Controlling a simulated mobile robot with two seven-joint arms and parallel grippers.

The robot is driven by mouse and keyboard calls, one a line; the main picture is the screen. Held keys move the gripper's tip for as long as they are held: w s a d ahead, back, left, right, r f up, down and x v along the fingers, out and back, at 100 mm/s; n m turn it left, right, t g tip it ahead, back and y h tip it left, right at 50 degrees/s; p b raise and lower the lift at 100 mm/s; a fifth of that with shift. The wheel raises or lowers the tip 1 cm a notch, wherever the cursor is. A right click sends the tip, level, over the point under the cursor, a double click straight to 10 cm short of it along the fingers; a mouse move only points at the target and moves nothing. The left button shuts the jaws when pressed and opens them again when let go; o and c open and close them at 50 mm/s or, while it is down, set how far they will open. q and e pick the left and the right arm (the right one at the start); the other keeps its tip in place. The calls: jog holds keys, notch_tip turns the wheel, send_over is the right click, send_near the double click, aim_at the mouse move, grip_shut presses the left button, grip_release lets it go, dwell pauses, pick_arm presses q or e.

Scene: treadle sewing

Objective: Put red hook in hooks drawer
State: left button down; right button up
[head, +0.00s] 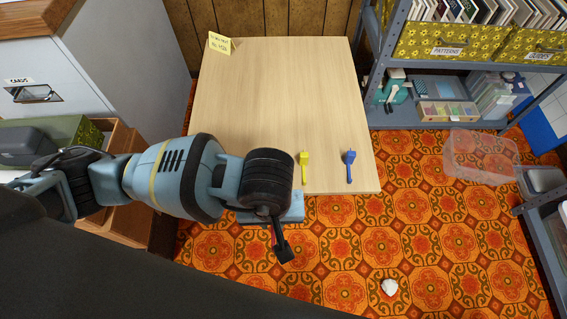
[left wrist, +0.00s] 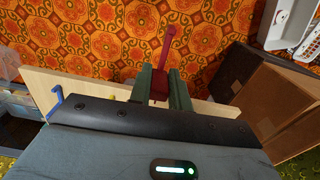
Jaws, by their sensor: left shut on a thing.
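My left gripper (head: 284,252) is shut on the red hook and holds it past the table's front edge, above the patterned floor. In the left wrist view the red hook (left wrist: 167,52) sits between the two fingers of the left gripper (left wrist: 160,84), its thin shaft pointing away from the gripper. In the head view only a sliver of red shows beside the fingers. No drawer labelled for hooks can be read. An open brown wooden drawer or box (head: 127,160) is at the left, partly hidden by my left arm. My right gripper is not in view.
A yellow hook (head: 304,166) and a blue hook (head: 349,165) stand on the wooden table (head: 270,100). A yellow note (head: 220,43) is at its back. A grey cabinet (head: 60,75) stands left, metal shelving (head: 400,110) right. A white lump (head: 389,287) lies on the floor.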

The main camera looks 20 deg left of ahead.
pick_arm(q)
jog(key=w+a+r+m, duration=0.1)
jog(key=w+a+r, duration=0.1)
jog(key=a+r, duration=0.5)
jog(key=w+a+r+m, duration=0.2)
jog(key=a+r, duration=0.4)
jog(key=r, duration=0.5)
jog(key=shift+w+a+m, duration=0.3)
jog(key=shift+w+a, duration=0.1)
jog(key=shift+w, duration=0.4)
